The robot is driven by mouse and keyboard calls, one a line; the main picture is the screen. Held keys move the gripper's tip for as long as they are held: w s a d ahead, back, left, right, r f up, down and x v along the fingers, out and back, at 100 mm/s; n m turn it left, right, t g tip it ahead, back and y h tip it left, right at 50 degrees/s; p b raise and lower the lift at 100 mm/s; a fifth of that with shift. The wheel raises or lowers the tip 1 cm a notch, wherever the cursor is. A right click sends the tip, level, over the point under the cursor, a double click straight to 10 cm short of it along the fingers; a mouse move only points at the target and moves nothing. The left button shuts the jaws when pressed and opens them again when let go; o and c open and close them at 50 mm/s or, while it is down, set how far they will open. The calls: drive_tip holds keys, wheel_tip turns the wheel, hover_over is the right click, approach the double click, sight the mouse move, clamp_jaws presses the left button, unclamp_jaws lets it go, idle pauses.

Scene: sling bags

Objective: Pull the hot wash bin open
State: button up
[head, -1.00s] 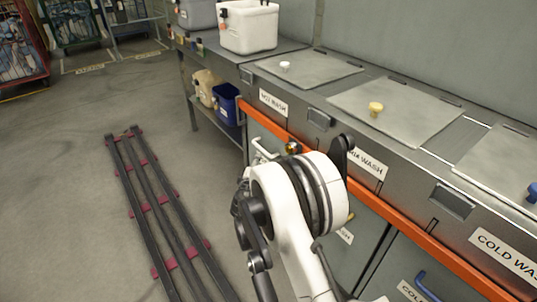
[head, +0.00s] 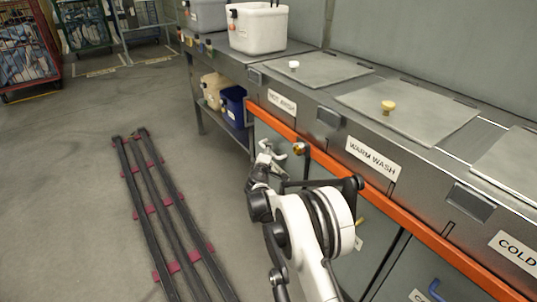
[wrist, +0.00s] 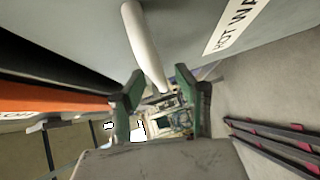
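The hot wash bin is a grey-green front under the orange rail; its face with a "HOT WA…" label (wrist: 232,28) fills the top of the wrist view. Its white bar handle (wrist: 143,40) runs down toward the gap between my fingertips, and shows small in the head view (head: 276,148). My gripper (wrist: 158,82) has two green-tipped fingers, spread apart, with the handle's lower end showing between or just beyond them; I cannot tell if they touch it. In the head view my gripper (head: 262,166) is beside the handle, partly hidden by my arm.
The orange rail (head: 327,163) runs along the counter front. The counter carries lids with white and yellow knobs (head: 388,107) and a white tub (head: 257,27). A blue bin (head: 233,106) sits on a low shelf. Dark floor rails (head: 150,205) lie left; open floor surrounds them.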

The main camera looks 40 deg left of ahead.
drive_tip(key=shift+w+a, duration=0.25)
drive_tip(key=shift+w, duration=0.2)
clamp_jaws()
